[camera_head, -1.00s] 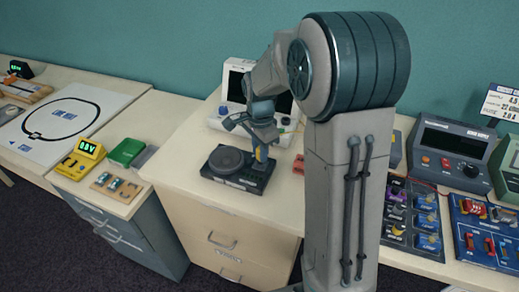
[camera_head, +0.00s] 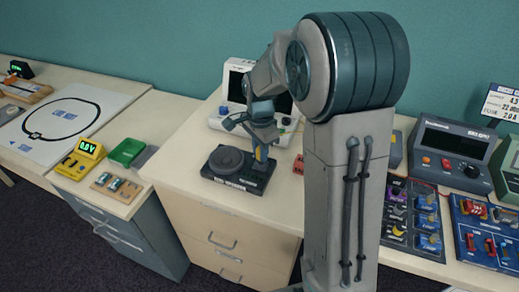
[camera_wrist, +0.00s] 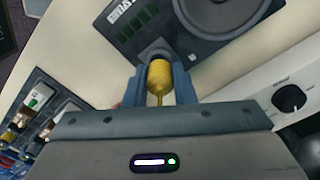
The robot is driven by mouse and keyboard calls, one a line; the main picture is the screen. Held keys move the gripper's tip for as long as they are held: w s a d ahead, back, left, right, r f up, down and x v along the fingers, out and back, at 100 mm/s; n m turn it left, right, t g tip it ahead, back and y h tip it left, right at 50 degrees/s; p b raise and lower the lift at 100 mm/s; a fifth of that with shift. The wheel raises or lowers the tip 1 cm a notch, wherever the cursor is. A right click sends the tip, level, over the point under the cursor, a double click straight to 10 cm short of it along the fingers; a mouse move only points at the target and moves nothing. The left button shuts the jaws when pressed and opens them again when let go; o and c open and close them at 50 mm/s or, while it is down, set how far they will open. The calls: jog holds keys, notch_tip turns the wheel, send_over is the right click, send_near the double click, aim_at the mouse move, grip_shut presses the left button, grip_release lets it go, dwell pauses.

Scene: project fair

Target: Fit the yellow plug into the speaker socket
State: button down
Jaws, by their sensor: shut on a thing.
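My gripper (camera_wrist: 160,82) is shut on the yellow plug (camera_wrist: 160,74). In the wrist view the plug sits between the two blue-grey fingers, with a thin yellow lead behind it. In the head view my gripper (camera_head: 262,148) is over the right part of the black speaker unit (camera_head: 222,180), close to its top. The speaker unit has a large round cone, white lettering and green markings; it also shows in the wrist view (camera_wrist: 180,30).
A white instrument (camera_head: 222,124) with a screen stands behind the speaker unit. A green block (camera_head: 126,152) and a yellow meter (camera_head: 82,158) lie on the lower cabinet at left. Switch panels (camera_head: 425,215) and a dark power supply (camera_head: 450,155) stand at right. Bare tabletop surrounds the speaker unit's front.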

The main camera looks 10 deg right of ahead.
jog(key=shift+f+b, duration=0.65)
jog(key=shift+f, duration=0.25)
dwell(0.7)
jog(key=c, duration=0.6)
grip_release()
jog(key=shift+c, duration=0.2)
jog(key=shift+r, duration=0.2)
jog(key=shift+r+p, duration=2.85)
jog(key=shift+r, duration=0.95)
